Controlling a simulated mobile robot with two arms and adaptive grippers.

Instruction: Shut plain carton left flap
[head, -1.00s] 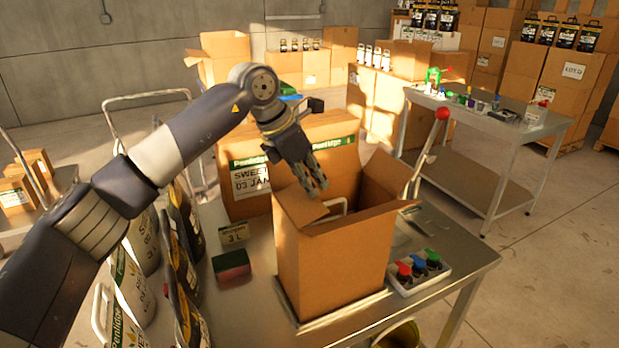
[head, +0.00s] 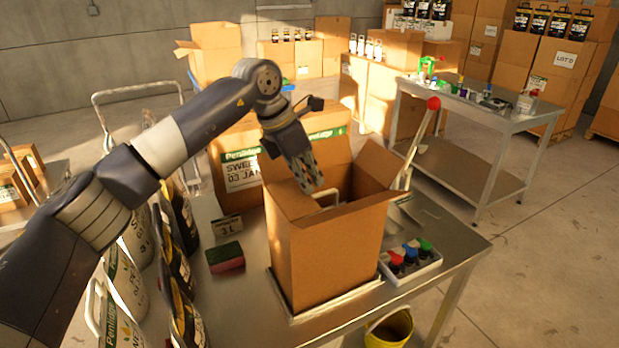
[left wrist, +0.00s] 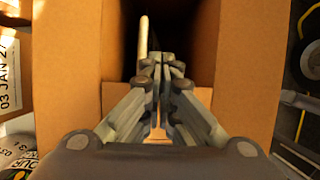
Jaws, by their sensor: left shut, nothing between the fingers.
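The plain carton (head: 322,255) stands upright on the steel table, its top open, with flaps standing out around the opening. Its left flap (head: 284,196) slants up and outward at the left side of the opening. A white handle (head: 326,193) shows inside the carton; it also shows in the left wrist view (left wrist: 143,45). My left gripper (head: 312,190) is shut and empty, pointing down over the opening beside the left flap. In the left wrist view its closed fingers (left wrist: 163,65) are over the dark opening. Whether they touch the flap I cannot tell. My right gripper is not in view.
A printed carton (head: 240,172) stands behind the plain one. Dark bags (head: 180,265) and a red and green sponge (head: 225,257) are on the left. A tray of coloured-cap bottles (head: 410,262) sits at right. A yellow bucket (head: 390,328) is below the front edge.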

